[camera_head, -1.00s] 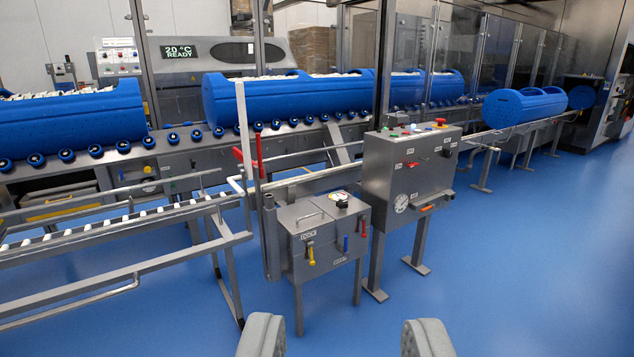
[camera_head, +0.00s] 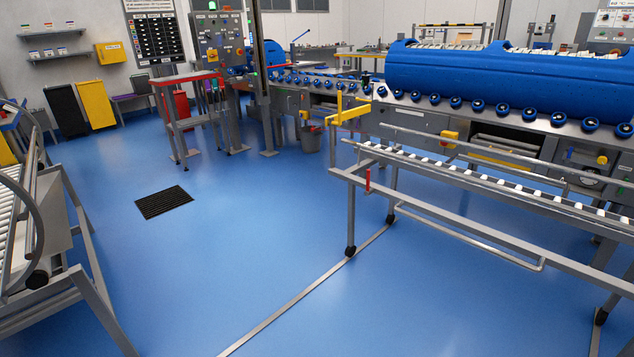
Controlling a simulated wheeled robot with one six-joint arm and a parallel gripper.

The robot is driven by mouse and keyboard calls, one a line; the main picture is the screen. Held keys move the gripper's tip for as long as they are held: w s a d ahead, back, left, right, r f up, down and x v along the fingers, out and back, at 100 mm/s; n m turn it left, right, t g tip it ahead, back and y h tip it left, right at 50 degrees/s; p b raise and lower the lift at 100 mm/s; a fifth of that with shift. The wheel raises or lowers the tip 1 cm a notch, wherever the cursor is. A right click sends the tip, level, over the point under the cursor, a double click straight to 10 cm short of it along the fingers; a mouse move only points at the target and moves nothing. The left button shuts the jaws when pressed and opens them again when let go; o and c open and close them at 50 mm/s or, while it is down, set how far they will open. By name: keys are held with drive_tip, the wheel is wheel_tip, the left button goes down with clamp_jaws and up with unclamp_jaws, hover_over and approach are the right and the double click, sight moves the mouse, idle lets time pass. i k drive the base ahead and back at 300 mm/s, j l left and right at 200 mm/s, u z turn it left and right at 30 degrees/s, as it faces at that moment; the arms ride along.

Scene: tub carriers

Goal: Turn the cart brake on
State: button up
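A grey roller cart (camera_head: 440,222) with white rollers stands on the right, on dark wheels. A short red upright handle (camera_head: 367,181) sits on its lower rail near the left end. A yellow bracket (camera_head: 347,108) rises at its far left end. I cannot tell which part is the brake or how it is set. Another frame with rollers (camera_head: 22,190) stands at the left edge, with a dark wheel (camera_head: 38,279) low on it. My gripper is not in view now.
A floor rail (camera_head: 300,304) runs to the roller cart. Open blue floor (camera_head: 215,255) lies between the two frames, with a black floor grate (camera_head: 164,202). A blue tub (camera_head: 480,72) rests on the conveyor at back right. A red-topped stand (camera_head: 186,79) and yellow bin (camera_head: 95,103) stand farther back.

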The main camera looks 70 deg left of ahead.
sight(369, 192)
drive_tip(key=u, duration=1.6)
drive_tip(key=i+j, duration=0.1)
drive_tip(key=i, duration=0.35)
drive_tip(key=i+j+z, duration=0.15)
drive_tip(key=i, duration=0.25)
drive_tip(key=i+j, duration=0.15)
drive_tip(key=i, duration=0.3)
drive_tip(key=i+j+z, duration=0.1)
drive_tip(key=i, duration=0.35)
drive_tip(key=i+j, duration=0.25)
drive_tip(key=i, duration=0.15)
drive_tip(key=z, duration=0.05)
